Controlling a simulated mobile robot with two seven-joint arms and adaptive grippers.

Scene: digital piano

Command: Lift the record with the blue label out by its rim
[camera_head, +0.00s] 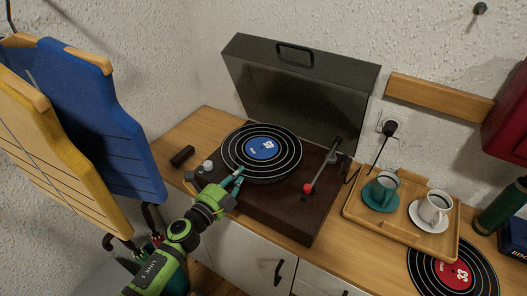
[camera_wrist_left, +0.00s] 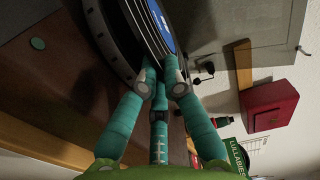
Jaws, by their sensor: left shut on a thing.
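The black record with the blue label (camera_head: 264,148) is at the record player (camera_head: 275,200), over its round platter. I cannot tell whether the record still touches the platter. My left gripper (camera_head: 238,174) reaches in from the lower left and is shut on the record's near rim. In the left wrist view, the gripper's teal fingers (camera_wrist_left: 160,82) close at the edge of the record (camera_wrist_left: 140,25), and part of the blue label shows at the top. The fingers hide a small part of the rim. My right gripper is in neither view.
The player's dark lid (camera_head: 300,90) stands open behind. The tonearm (camera_head: 325,165) is to the right of the record. A wooden tray (camera_head: 375,222) with two cups and a red-label record (camera_head: 455,275) lie further right.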

